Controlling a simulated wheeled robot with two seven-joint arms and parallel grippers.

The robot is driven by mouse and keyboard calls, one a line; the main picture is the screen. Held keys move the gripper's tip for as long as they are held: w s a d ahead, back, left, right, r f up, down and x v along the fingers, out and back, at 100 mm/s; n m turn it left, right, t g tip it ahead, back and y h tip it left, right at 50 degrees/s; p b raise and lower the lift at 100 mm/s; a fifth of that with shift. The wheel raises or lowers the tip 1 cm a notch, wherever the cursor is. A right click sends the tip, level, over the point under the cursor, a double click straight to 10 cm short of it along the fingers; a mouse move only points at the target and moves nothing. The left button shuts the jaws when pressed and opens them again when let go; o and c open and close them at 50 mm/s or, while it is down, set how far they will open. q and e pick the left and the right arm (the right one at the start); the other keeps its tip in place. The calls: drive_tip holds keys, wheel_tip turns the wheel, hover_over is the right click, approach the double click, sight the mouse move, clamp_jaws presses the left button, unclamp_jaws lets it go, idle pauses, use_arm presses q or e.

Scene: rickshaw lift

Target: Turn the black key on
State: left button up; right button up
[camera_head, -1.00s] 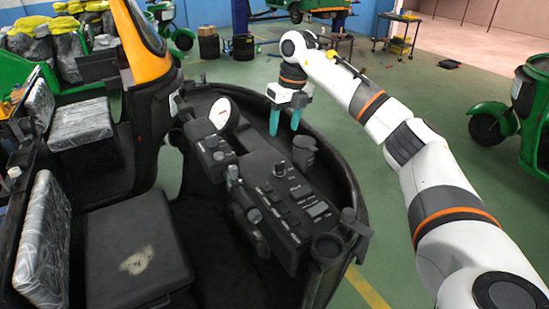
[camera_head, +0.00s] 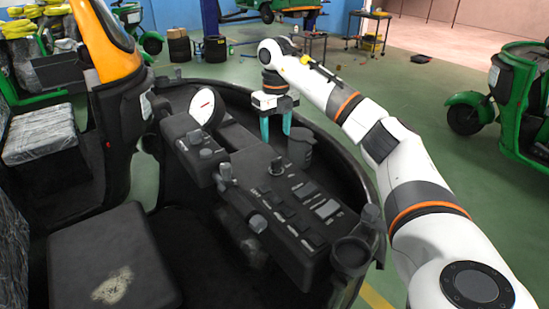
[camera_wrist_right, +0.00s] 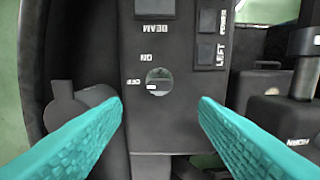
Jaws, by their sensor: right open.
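The black key (camera_head: 276,167) stands up at the far end of the dark dashboard console (camera_head: 300,240). In the right wrist view the key (camera_wrist_right: 160,82) is seen end-on as a round dark knob beside the ON and OFF labels, which read upside down. My right gripper (camera_head: 276,128) has teal fingers pointing down and looks to be beyond and above the key. In the right wrist view its open fingers (camera_wrist_right: 160,105) lie either side of the key's line, with nothing between them. My left gripper is out of view.
A dark cup-shaped part (camera_head: 301,147) sits close beside the key and gripper. Switches (camera_head: 306,191) and a lever (camera_head: 226,176) rise from the console. A white gauge (camera_head: 201,107) stands left. A black seat (camera_head: 110,262) is in front. Open green floor lies right of the rickshaw.

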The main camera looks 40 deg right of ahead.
sight(277, 159)
drive_tip(key=f+p, duration=0.1)
drive_tip(key=f, duration=0.8)
drive_tip(key=shift+s+p, duration=0.2)
drive_tip(key=shift+p, duration=0.1)
drive_tip(key=c, duration=1)
